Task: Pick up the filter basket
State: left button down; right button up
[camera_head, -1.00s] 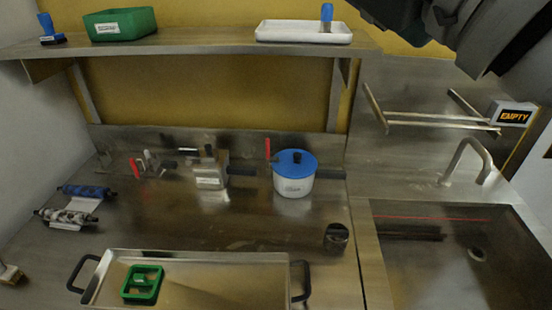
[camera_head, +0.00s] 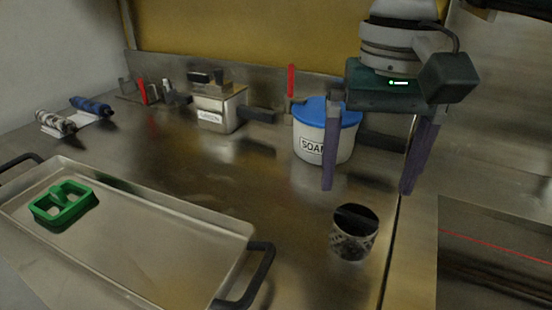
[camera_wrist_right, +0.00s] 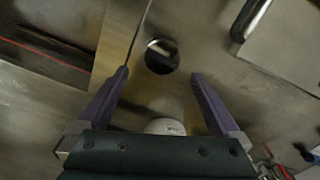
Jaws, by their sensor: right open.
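The filter basket (camera_head: 352,246) is a small dark cylinder with a patterned mesh side. It stands upright on the steel counter, right of the tray and near the counter's right edge. In the right wrist view the basket (camera_wrist_right: 161,57) shows from above as a dark round shape just beyond the fingertips. My right gripper (camera_head: 367,190) is open, with its two purple fingers pointing down. It is above the counter, behind and a little right of the basket in the head view, apart from it. The gripper (camera_wrist_right: 160,74) has nothing between its fingers. My left gripper is not in view.
A white soap pot (camera_head: 312,146) with a blue lid stands close behind the right fingers. A steel pot (camera_head: 215,112) is left of it. A steel tray (camera_head: 150,235) with black handles holds a green frame (camera_head: 64,205). The counter between tray and pots is clear.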

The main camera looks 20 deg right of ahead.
aim_at(357, 216)
jog(key=shift+a+f, duration=0.2)
jog(key=shift+f, duration=0.85)
notch_tip(357, 216, down, 5)
jog(key=shift+s+f+p, duration=0.15)
jog(key=shift+f+p, duration=0.05)
jog(key=shift+p, duration=0.15)
jog(key=c, duration=1.4)
